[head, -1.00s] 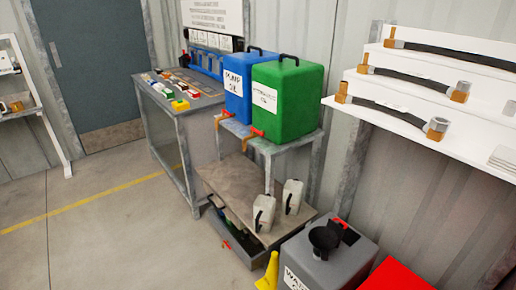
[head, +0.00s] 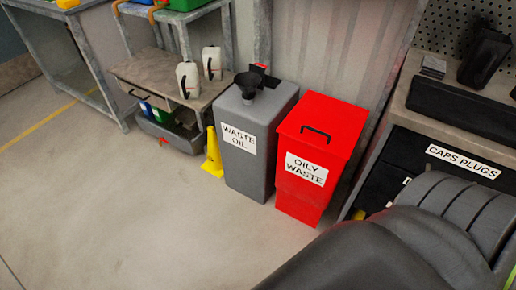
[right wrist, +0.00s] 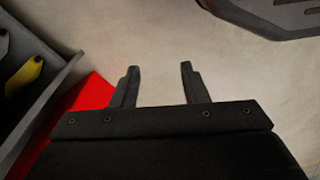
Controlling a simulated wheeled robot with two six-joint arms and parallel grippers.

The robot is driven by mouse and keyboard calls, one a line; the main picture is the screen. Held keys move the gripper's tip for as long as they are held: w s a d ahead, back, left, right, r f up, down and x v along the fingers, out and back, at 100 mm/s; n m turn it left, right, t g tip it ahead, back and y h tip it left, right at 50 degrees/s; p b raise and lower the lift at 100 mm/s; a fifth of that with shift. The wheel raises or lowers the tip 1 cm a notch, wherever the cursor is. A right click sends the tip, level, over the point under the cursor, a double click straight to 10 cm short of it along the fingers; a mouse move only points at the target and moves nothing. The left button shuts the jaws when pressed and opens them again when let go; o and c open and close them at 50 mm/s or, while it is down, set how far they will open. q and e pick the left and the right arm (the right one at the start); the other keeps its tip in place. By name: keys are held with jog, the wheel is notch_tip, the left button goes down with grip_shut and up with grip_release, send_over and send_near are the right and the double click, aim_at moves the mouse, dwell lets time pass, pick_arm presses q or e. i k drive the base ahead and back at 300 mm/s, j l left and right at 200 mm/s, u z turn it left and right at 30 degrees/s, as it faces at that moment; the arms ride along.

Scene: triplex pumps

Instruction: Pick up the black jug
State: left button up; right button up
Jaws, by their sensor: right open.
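A black, upright jug-like shape (head: 485,57) stands on the workbench at the upper right of the head view, in front of the pegboard. Its handle is not clear at this size. My right gripper (right wrist: 159,75) shows in the right wrist view with its two fingers apart and nothing between them, above bare floor. The jug does not show in that view. My right arm fills the lower right of the head view. My left gripper is in neither current view.
A black tray (head: 460,104) lies at the bench's front, above the "CAPS PLUGS" drawer (head: 462,161). The red oily waste bin (head: 325,130) and grey waste oil container (head: 245,160) stand left of the bench. White jugs (head: 189,80) sit farther left. Floor in front is clear.

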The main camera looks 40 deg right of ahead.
aim_at(489, 49)
jog(key=z, duration=2.5)
jog(key=k+l, duration=0.05)
